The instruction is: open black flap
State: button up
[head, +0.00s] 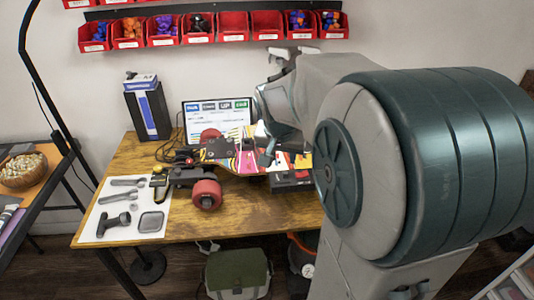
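A skateboard with a colourful patterned deck (246,161) lies on the wooden workbench. Its red wheels (206,194) show at the near left side. A dark flat panel (219,149) lies on the deck's left part; it looks like the black flap, and it seems to lie flat, though this is small to judge. My gripper (266,157) is over the deck, right of the dark panel and apart from it in the picture. My own arm hides the deck's right end and part of the gripper. I cannot see whether the fingers are open.
A white mat (106,222) with grey tools lies at the bench's left front. A laptop-like screen (216,111) and a blue-black box (147,107) stand behind the board. Dark cables (176,154) lie left of the deck. Red bins (198,30) hang on the wall above.

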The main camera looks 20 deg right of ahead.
aim_at(285, 173)
jog(key=x, duration=0.8)
grip_shut()
